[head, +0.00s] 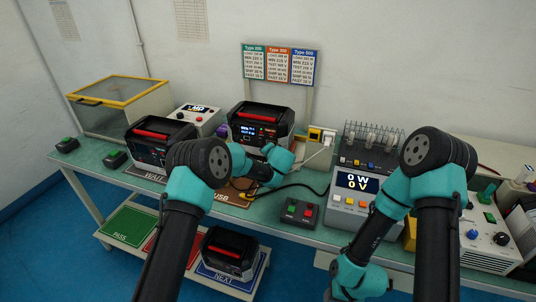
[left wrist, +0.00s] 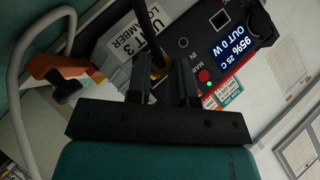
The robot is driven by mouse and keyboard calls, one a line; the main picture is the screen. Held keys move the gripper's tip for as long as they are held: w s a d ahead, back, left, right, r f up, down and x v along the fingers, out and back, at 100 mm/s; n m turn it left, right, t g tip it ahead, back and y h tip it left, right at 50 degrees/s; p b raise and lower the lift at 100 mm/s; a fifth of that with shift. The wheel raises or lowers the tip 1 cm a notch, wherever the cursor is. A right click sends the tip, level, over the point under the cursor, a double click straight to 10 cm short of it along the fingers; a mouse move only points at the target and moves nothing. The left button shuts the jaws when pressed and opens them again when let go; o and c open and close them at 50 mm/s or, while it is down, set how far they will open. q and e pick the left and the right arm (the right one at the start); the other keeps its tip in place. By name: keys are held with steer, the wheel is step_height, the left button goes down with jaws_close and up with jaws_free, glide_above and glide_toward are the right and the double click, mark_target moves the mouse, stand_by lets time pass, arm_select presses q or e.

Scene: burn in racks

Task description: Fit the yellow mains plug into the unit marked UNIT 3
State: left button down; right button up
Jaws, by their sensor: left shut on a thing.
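In the left wrist view, my left gripper (left wrist: 165,88) is shut on the yellow mains plug (left wrist: 157,67), which shows only as a small yellow patch by the fingers. A black cable runs past it. The unit (left wrist: 225,30) lies just beyond, with a lit display and a MAINS IN label; a UNIT 3 label (left wrist: 137,52) is beside it. My fingers cover the area by the label, so I cannot tell whether plug and unit touch. In the head view, this black unit with a red handle (head: 262,125) stands at mid-bench, behind my left wrist. My right gripper is out of view.
Another black unit (head: 160,140) stands to the left, and one more (head: 228,252) sits on the low shelf. A meter box (head: 356,190) and button box (head: 299,211) lie to the right. A white wall plug (head: 328,138) is behind. An orange part (left wrist: 62,70) is near my gripper.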

arm_select(q)
steer(key=shift+w+d, duration=0.15)
steer(key=shift+w, duration=0.3)
steer(key=c, duration=0.9)
jaws_free()
steer(key=v, duration=1.7)
steer(key=shift+s+r, duration=0.1)
steer(key=shift+s, duration=0.15)
